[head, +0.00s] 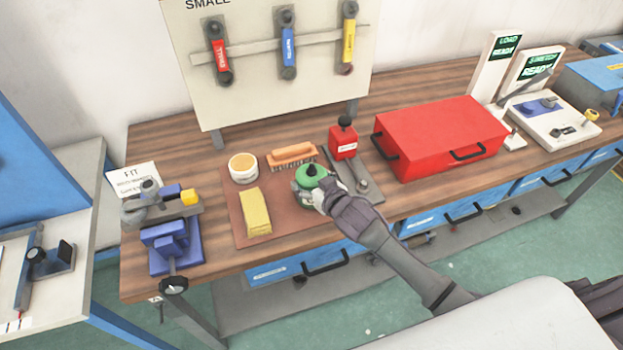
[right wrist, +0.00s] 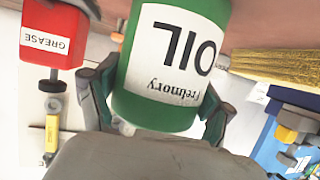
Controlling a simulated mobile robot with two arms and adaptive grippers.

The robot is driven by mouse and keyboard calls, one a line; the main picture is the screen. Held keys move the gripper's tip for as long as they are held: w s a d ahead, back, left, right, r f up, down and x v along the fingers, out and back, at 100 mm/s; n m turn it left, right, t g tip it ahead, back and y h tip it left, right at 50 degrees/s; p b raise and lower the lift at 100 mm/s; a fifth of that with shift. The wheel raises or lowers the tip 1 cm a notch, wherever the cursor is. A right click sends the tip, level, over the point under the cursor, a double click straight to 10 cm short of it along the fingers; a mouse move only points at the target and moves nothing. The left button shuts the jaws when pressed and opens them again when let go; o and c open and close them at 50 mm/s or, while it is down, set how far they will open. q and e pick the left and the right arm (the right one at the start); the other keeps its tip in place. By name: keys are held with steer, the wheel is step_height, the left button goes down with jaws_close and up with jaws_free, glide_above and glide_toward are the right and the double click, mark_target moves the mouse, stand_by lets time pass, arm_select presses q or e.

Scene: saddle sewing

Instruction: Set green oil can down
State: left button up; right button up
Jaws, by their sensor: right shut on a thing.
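The green oil can (head: 309,175) is at the right side of the brown mat (head: 236,210) on the wooden bench. My right gripper (head: 325,190) is shut on it and partly covers it in the head view. In the right wrist view the can (right wrist: 170,65) fills the middle, its white OIL label facing the camera, with a finger on each side. I cannot tell whether its base touches the mat. My left gripper is not in view.
On the mat are a yellow sponge-like block (head: 255,211), a round tin (head: 243,168) and a brush (head: 292,157). A red grease can (head: 343,141) stands just behind right. A red toolbox (head: 440,135) is further right, a blue vise (head: 172,245) left.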

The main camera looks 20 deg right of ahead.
steer(key=shift+f, duration=0.1)
steer(key=o, duration=1.4)
steer(key=b+v, duration=0.1)
steer(key=v, duration=1.1)
steer(key=shift+b, duration=0.35)
